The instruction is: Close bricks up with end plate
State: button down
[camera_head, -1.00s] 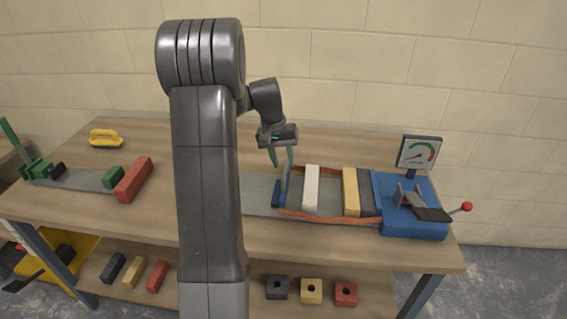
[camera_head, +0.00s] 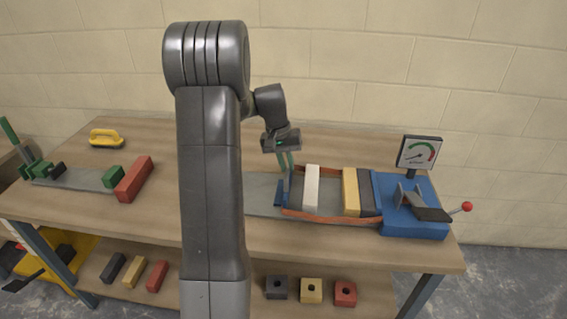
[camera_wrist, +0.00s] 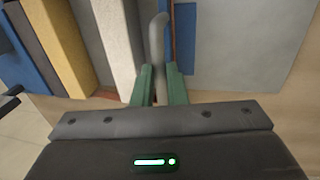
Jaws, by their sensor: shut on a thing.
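A white brick (camera_head: 311,187) stands just right of the plate. A wide gap separates it from a yellow brick (camera_head: 350,191). A dark grey brick (camera_head: 367,192) stands behind the yellow one, against the blue press (camera_head: 412,225). The plate's lower part is partly hidden in the head view.
Orange rails (camera_head: 335,219) run along both sides of the row. A dial (camera_head: 418,152) and a red-knobbed lever (camera_head: 466,206) stand at the right. A long red brick (camera_head: 134,180) and a yellow float (camera_head: 106,138) lie at the left. Several blocks sit on the lower shelf.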

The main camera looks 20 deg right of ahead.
jog(key=d, duration=0.1)
jog(key=s+d, duration=0.1)
jog(key=shift+s+d, duration=0.3)
jog(key=shift+d, duration=0.05)
jog(key=c, duration=1.5)
grip_release()
jog(key=shift+o, duration=0.2)
jog(key=shift+a, duration=0.1)
notch_tip(320, 180, up, 14)
jog(key=w+a, duration=0.1)
jog(key=a, duration=0.1)
jog(key=shift+w+a+f, duration=0.15)
jog(key=shift+w+f, duration=0.05)
jog(key=shift+w, duration=0.05)
notch_tip(320, 180, down, 14)
jog(key=d, duration=0.1)
jog(key=shift+s+r, duration=0.2)
jog(key=shift+s, duration=0.15)
